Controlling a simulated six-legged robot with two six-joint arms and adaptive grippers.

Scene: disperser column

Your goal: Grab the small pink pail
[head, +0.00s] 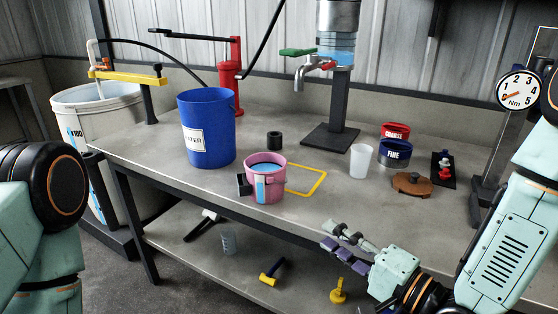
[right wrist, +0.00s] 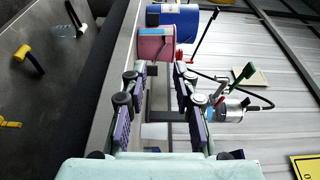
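The small pink pail (head: 276,190) stands upright near the front edge of the workbench, with blue inside, a light-blue patch on its front and a dark block at its left side. In the right wrist view, the pink pail (right wrist: 152,50) is ahead, beyond the fingertips. My right gripper (head: 332,236) is in front of the bench edge, to the right of and nearer than the pail. Its fingers are spread and empty, also in the right wrist view (right wrist: 160,70). Only part of my left arm shows; its gripper is out of view.
A blue bucket (head: 205,140) stands behind the pail to the left. A black cylinder (head: 274,141) and a yellow frame (head: 318,185) lie nearby. A white cup (head: 361,161), a blue FINE container (head: 395,155) and a brown lid (head: 411,184) are to the right.

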